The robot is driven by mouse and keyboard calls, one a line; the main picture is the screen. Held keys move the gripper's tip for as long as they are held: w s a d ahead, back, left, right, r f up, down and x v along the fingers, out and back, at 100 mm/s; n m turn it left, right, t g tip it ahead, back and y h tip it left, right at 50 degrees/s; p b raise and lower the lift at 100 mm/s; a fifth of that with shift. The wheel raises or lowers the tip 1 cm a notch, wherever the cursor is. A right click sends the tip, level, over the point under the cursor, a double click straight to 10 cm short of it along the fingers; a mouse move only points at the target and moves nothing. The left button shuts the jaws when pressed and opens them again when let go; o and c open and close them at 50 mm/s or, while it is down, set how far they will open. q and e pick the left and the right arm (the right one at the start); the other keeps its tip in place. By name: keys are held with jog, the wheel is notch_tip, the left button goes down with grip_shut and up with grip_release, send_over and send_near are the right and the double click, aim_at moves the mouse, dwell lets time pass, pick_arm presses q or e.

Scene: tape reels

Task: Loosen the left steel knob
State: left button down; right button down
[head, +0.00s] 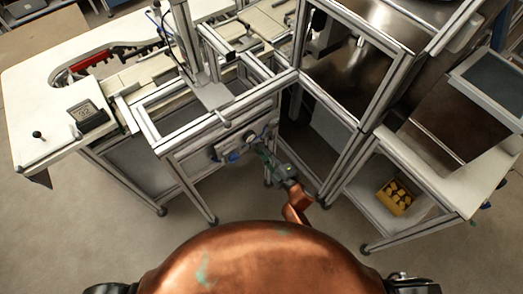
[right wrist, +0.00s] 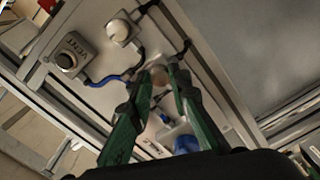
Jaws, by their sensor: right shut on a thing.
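My right gripper (head: 262,149) reaches to the front panel (head: 232,137) under the metal frame. In the right wrist view its two green fingers (right wrist: 159,78) are closed on the sides of a small round knob (right wrist: 158,74) on the panel. The knob looks pale brown in this light, and the fingers hide part of it. I cannot tell from these views whether it is turned or loose. My left gripper is not in view.
Beside the knob on the panel are a grey box marked VENT (right wrist: 70,56) with a dark button and a pale round fitting (right wrist: 119,32). A blue hose (right wrist: 103,80) runs near the fingers. Frame posts stand close on the right. A yellow box (head: 396,197) sits on a low shelf.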

jog(key=shift+s+a+f, duration=0.1)
jog(key=c, duration=1.8)
grip_release()
jog(key=v, duration=1.2)
